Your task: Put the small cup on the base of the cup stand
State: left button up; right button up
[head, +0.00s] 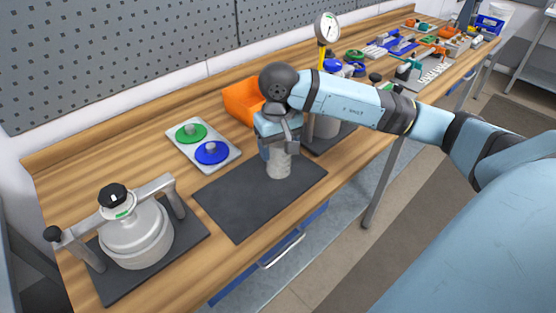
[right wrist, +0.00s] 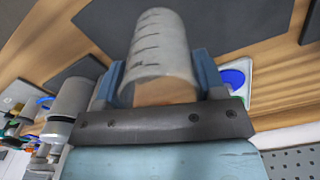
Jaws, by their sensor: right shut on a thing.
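The small cup (head: 279,162) is a grey cylinder, and dark marks show along its side in the right wrist view (right wrist: 160,45). My right gripper (head: 278,140) is shut on it, with one blue finger on each side, over a dark mat (head: 235,200). I cannot tell whether the cup touches the mat. A stand with a dark base (head: 190,243), two posts and a crossbar holds a lidded metal pot (head: 137,238) at left. Another dark base (head: 335,137) with a grey cylinder (head: 326,126) is partly hidden behind my right arm. I cannot tell which is the cup stand. My left gripper is not in view.
A tray (head: 211,166) with green and blue lids lies behind the mat. An orange bin (head: 240,101) and a dial gauge (head: 327,28) stand farther back. Several tools crowd the bench's far right. Much of the mat is clear.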

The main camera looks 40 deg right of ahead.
aim_at(278, 161)
notch_tip(278, 161, down, 5)
jog(key=shift+r, duration=0.1)
jog(key=shift+f+b, duration=0.25)
jog(key=shift+b, duration=0.1)
jog(key=o, duration=0.9)
jog(key=shift+r, duration=0.1)
jog(key=shift+r+p, duration=0.1)
jog(key=shift+p, duration=0.2)
